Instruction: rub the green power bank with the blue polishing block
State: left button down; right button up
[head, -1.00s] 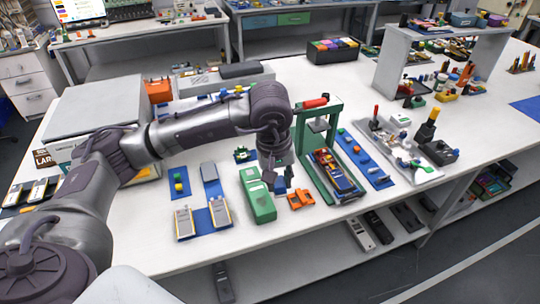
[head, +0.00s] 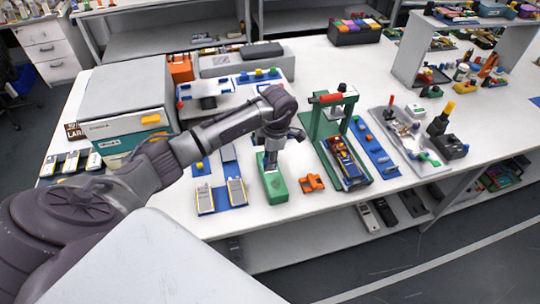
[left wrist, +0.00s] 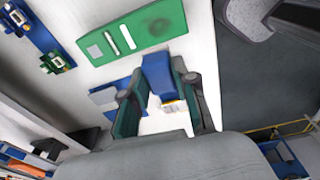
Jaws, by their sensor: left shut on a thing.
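The green power bank (head: 275,188) lies flat on the white table, and my left gripper (head: 270,163) is above its far half in the head view, hiding part of it. In the left wrist view the green power bank (left wrist: 140,30), with a pale label and white marks, lies ahead of the fingers. My left gripper (left wrist: 165,100) is shut on the blue polishing block (left wrist: 158,72), which sticks out between the fingertips. The block seems apart from the power bank there; contact is hard to judge. My right gripper is not in view.
An orange part (head: 311,183) lies just right of the power bank. A green press frame (head: 314,125) stands further right. A blue mat (head: 222,197) with two pale cells lies to the left. Bare table shows in front of the power bank.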

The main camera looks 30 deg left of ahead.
pick_arm(q)
notch_tip(320, 180, down, 2)
jog(key=shift+f+b, duration=0.2)
jog(key=shift+b, duration=0.3)
jog(key=shift+r, duration=0.1)
